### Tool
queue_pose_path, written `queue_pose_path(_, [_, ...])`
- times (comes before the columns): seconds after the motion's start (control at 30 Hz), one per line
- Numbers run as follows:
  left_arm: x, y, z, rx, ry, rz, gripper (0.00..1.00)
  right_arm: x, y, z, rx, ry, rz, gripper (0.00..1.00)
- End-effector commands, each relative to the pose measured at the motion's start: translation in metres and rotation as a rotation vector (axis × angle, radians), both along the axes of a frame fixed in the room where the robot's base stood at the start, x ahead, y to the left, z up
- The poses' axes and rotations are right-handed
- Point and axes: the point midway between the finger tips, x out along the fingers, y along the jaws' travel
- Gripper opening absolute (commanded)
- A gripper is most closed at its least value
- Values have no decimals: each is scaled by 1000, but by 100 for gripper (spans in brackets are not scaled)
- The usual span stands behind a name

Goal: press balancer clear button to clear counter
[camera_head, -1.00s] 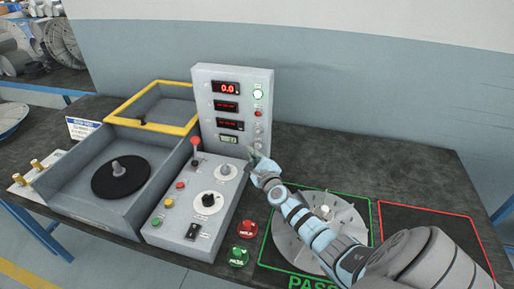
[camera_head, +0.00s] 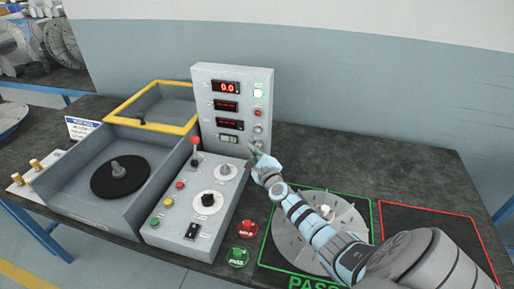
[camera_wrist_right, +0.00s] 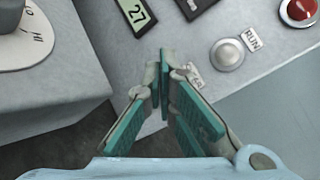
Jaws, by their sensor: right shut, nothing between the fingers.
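The balancer's upright grey panel (camera_head: 204,80) carries red displays, a small green counter display (camera_head: 228,139) and a column of buttons on its right side. In the right wrist view the counter display (camera_wrist_right: 137,14) reads 27. A silver button (camera_wrist_right: 227,54) and a red button (camera_wrist_right: 300,10) show beside it, apart from the fingers. My right gripper (camera_head: 256,152) is shut and empty at the panel's lower right. Its fingertips (camera_wrist_right: 163,58) cover the spot next to a small, partly hidden label (camera_wrist_right: 194,78). No clear button shows clearly, and contact cannot be told. My left gripper is out of view.
A grey disc (camera_head: 345,213) lies in the green PASS square below my arm. Red (camera_head: 247,229) and green (camera_head: 238,257) buttons stand nearby.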

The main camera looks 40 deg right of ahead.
Motion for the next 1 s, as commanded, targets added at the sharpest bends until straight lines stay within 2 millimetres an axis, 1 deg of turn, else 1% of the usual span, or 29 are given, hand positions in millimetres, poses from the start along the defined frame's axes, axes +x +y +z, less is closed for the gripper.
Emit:
queue_pose_path(0.7, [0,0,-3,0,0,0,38,3,-5,0,0,-1,-1,0])
queue_pose_path(0.87, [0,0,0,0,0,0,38,1,-1,1,0,0,0,0])
queue_pose_path(1.0, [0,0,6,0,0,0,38,-4,5,1,0,0,0,0])
